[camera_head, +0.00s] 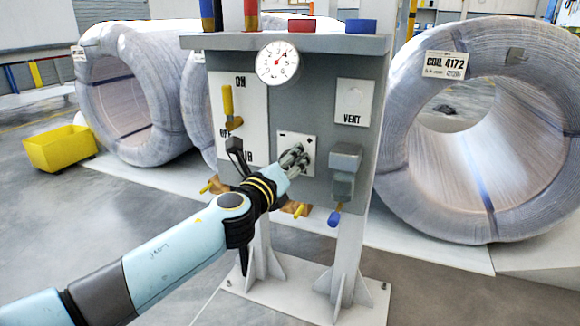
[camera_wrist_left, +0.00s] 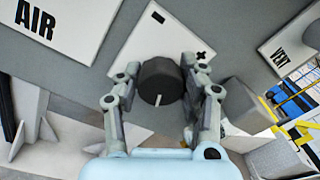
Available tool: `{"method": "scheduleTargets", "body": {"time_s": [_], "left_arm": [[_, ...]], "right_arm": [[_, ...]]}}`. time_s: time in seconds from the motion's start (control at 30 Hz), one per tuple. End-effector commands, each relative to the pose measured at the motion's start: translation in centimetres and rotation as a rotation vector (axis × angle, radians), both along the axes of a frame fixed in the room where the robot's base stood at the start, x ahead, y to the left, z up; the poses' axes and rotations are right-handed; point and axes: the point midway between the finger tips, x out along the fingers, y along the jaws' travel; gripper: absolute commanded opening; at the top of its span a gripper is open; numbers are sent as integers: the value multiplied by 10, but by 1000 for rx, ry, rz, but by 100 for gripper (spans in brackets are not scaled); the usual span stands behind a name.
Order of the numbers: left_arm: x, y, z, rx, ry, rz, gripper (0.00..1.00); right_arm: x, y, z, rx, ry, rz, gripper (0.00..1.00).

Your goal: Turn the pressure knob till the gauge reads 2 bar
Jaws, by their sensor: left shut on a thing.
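The pressure knob (camera_wrist_left: 160,82) is dark and round, with a white pointer line facing the bottom of the left wrist view. It sits on a white plate (camera_wrist_left: 148,42) marked minus and plus. My left gripper (camera_head: 295,157) reaches the panel and is shut on the knob, one finger on each side; in the head view the gripper hides most of the knob. The round white gauge (camera_head: 278,62) is at the top of the panel. Its red needle or mark leans to the upper right, but the reading is too small to tell. My right gripper is not in view.
The grey panel (camera_head: 262,120) also holds a yellow lever (camera_head: 228,101), a VENT plate (camera_head: 354,102) and a grey block fitting (camera_head: 344,165) right of the knob. Large wrapped coils (camera_head: 480,190) stand on both sides. A yellow bin (camera_head: 60,148) is at left.

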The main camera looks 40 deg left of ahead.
Motion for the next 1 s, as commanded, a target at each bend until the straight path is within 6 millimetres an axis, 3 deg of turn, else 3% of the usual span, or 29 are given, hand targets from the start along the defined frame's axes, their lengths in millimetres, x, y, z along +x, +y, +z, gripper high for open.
{"method": "scheduleTargets", "body": {"time_s": [0.4, 0.7, 1.0], "left_arm": [[-1, 1, -5, -383, -88, 1, 8], [0, 1, -5, -659, -155, 2, 8], [-1, 1, -5, -900, -213, 2, 8]], "right_arm": [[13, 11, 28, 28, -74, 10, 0], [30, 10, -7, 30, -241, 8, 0], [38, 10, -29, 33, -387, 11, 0]]}}
